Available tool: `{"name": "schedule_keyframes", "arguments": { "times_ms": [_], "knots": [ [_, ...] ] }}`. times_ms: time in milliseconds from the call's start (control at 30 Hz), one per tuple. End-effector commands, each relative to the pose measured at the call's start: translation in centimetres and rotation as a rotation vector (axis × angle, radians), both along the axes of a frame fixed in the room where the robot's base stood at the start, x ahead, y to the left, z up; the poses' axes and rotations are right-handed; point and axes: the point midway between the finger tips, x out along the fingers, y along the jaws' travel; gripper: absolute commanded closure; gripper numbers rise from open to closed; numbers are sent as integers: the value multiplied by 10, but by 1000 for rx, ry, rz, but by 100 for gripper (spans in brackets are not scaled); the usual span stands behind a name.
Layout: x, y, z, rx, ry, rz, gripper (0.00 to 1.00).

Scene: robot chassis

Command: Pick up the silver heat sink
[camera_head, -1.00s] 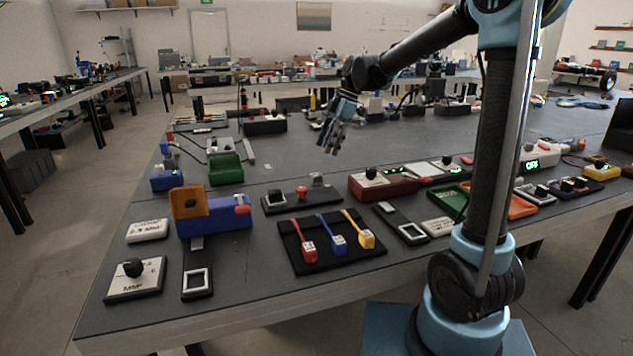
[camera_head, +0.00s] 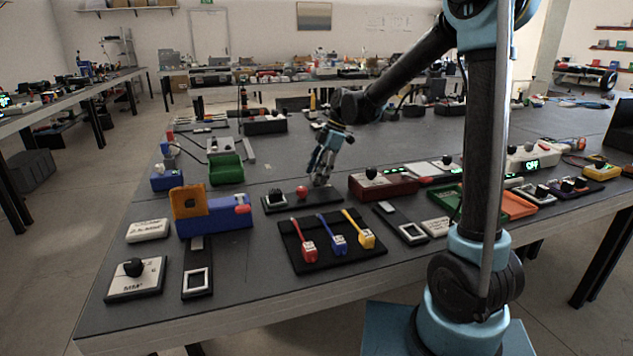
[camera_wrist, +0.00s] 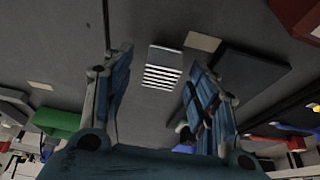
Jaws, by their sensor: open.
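The silver heat sink (camera_wrist: 163,68) shows in the wrist view as a small block with bright parallel fins. It sits on the dark tabletop, apart from the black board beside it. My gripper (camera_wrist: 157,78) is open, with its two blue fingers on either side of the heat sink in the picture. No contact is visible. In the head view my gripper (camera_head: 318,180) points down just behind the right end of a black board with a red knob (camera_head: 302,199). There it hides the heat sink.
The black board (camera_wrist: 240,70) lies right of the heat sink in the wrist view. A red box (camera_head: 383,186) stands to the right in the head view. A green bin (camera_head: 226,170) and a blue box (camera_head: 215,218) stand left. The tabletop behind the gripper (camera_head: 290,155) is clear.

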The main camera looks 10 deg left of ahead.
Motion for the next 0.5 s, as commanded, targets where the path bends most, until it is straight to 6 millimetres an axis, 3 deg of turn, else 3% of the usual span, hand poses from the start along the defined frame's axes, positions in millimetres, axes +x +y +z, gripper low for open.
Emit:
{"name": "schedule_keyframes", "arguments": {
  "times_ms": [167,367,400,500],
  "knots": [
    [0,0,0,0,0,0,47],
    [0,0,0,0,0,0,90],
    [0,0,0,0,0,0,94],
    [0,0,0,0,1,0,94]
  ]
}}
